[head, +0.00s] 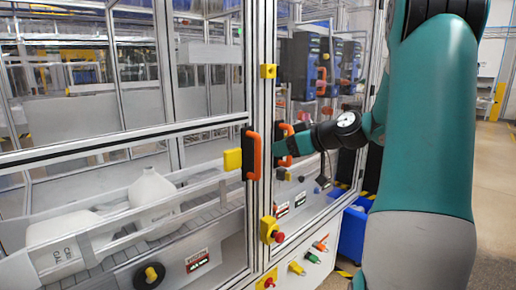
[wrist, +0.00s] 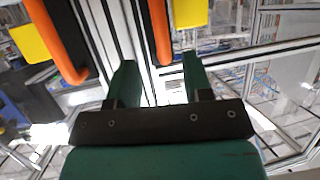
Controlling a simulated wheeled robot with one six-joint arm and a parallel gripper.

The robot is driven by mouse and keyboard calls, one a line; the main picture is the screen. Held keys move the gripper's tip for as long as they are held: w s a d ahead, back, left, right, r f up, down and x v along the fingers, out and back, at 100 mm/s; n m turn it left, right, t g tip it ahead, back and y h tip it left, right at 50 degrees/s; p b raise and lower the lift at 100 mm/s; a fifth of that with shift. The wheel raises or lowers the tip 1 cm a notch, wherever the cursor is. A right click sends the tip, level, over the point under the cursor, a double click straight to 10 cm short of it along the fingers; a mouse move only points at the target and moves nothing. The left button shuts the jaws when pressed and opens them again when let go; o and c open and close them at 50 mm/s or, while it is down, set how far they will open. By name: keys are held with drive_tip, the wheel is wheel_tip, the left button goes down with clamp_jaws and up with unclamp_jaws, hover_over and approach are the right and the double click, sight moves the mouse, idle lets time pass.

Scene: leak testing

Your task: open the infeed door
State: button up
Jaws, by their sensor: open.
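The infeed door appears to be the left glazed door (head: 120,140), standing shut in its aluminium frame. Its upright orange handle (head: 251,153) sits at the door's right edge beside a yellow block (head: 232,159). My gripper (head: 279,148) is just right of this handle, partly hidden by the handles and frame. In the wrist view my gripper (wrist: 160,78) is open and empty, its two green fingers apart. An orange handle (wrist: 158,30) with a yellow block (wrist: 188,12) lies ahead of the gap. I cannot tell whether a finger touches it.
A second orange handle (head: 285,138) is close by on the right door; it also shows in the wrist view (wrist: 62,42). A blue bin (head: 353,232) stands at right.

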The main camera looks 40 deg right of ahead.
drive_tip(key=p, duration=0.3)
hover_over(258, 173)
drive_tip(key=f, duration=0.3)
drive_tip(key=shift+w+d+f, duration=0.3)
drive_tip(key=shift+w+d, duration=0.05)
drive_tip(key=shift+w, duration=0.05)
clamp_jaws()
